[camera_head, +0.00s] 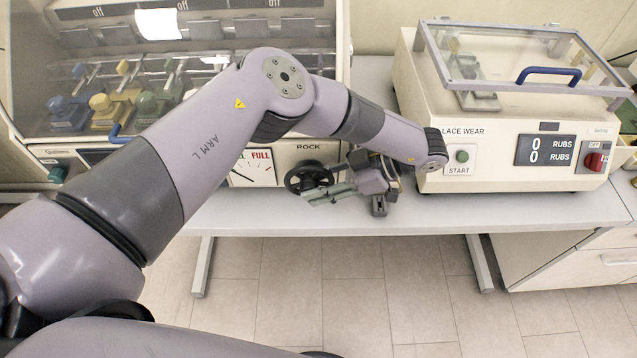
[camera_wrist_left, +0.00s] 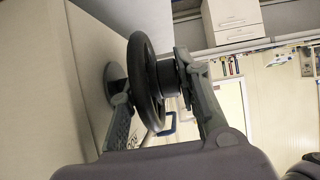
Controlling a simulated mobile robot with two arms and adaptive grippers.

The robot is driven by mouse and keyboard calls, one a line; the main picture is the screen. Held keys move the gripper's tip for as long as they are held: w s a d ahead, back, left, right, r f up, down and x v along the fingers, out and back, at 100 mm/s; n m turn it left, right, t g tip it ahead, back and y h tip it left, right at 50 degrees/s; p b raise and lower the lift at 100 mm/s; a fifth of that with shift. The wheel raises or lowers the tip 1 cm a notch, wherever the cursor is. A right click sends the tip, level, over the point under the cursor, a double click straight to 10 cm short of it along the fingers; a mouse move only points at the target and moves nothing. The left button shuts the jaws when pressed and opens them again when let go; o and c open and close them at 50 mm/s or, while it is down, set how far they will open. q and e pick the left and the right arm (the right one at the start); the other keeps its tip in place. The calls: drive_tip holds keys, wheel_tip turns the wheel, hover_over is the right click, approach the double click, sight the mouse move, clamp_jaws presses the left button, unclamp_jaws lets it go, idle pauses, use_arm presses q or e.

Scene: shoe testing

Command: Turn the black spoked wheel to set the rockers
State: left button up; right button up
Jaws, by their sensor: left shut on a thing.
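The black spoked wheel (camera_head: 309,179) sits on the front of the left machine, below the word ROCK. In the left wrist view the wheel (camera_wrist_left: 146,82) shows nearly edge-on, with its black hub between my fingers. My left gripper (camera_head: 322,187) reaches the wheel from the right and is shut on it; it also shows in the left wrist view (camera_wrist_left: 152,80). The rockers inside the left machine show as coloured pieces, blue, yellow and green (camera_head: 148,103), behind a clear cover. The dial (camera_head: 252,173) with FULL on it is partly hidden by my left arm. My right gripper is not in view.
The lace wear machine (camera_head: 480,125) stands to the right on the same grey bench (camera_head: 420,207), with a START button and a red switch. My left arm crosses in front of the left machine. The floor before the bench is clear.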

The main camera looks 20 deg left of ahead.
use_arm(q)
drive_tip(key=o, duration=0.8)
drive_tip(key=shift+s+d+f, duration=0.15)
drive_tip(key=shift+s+f, duration=0.15)
drive_tip(key=shift+o, duration=1)
drive_tip(key=shift+r, duration=0.2)
drive_tip(key=v, duration=0.7)
drive_tip(key=shift+d+r, duration=0.15)
drive_tip(key=shift+d, duration=0.05)
